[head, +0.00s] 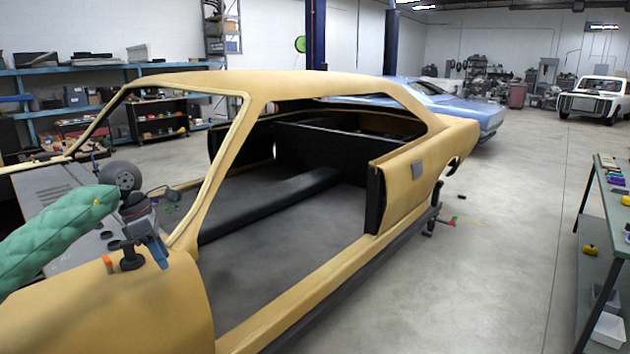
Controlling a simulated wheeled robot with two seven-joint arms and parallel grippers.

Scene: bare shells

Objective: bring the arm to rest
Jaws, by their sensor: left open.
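My left arm comes in from the left in a green quilted sleeve. My left gripper (157,255) points down at its end, in front of the windshield pillar of a tan car body shell (420,185). The gripper is open and I see nothing held in it. Its fingers are small and partly overlap in this view, and I cannot tell whether they touch the shell. A small dark piece (131,258) and a small orange piece (107,264) show just left of the fingers. My right gripper is out of view.
The shell has no doors or glass, and its floor is bare. A workbench (606,215) with small items stands at the right edge. A blue car (450,100) and a white truck (592,100) stand behind. Shelving (70,72) lines the left wall. The floor on the right is mostly clear.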

